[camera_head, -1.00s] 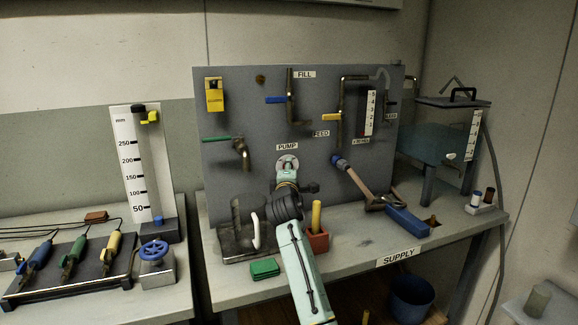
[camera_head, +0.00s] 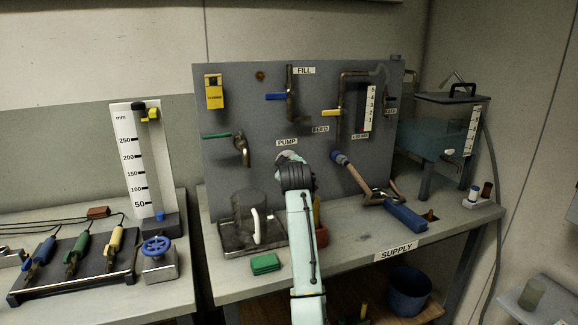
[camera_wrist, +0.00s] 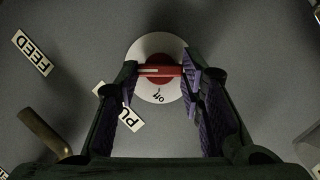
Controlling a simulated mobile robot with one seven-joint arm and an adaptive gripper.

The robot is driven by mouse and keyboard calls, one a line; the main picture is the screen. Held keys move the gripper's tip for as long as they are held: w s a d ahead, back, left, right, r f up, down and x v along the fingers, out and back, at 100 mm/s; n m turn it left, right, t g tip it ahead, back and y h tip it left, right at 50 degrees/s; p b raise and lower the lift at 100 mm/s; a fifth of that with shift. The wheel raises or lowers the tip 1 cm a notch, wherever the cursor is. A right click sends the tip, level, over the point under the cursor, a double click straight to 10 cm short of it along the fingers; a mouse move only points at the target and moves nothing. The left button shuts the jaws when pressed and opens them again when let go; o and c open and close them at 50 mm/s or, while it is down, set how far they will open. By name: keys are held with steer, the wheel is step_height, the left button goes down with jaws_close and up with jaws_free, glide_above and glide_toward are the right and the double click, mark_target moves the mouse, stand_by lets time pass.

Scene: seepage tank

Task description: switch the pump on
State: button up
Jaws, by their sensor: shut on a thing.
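The pump switch shows in the wrist view as a white round dial (camera_wrist: 148,52) with a red bar handle (camera_wrist: 160,71). The bar lies crosswise, with a white line on its left part. The word "off" is on the dial below the bar. My gripper (camera_wrist: 157,72) has its fingertips at the two ends of the red bar and is shut on it. In the head view the PUMP label (camera_head: 287,142) shows on the grey panel (camera_head: 225,165). My wrist hides most of the dial and the fingers there.
Blue (camera_head: 276,97), yellow (camera_head: 331,113) and green (camera_head: 216,135) valve handles sit around the switch. A green block (camera_head: 265,263) lies in front.

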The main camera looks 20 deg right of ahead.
stand_by(0.5)
steer(key=o, duration=1.2)
steer(key=v, duration=1.2)
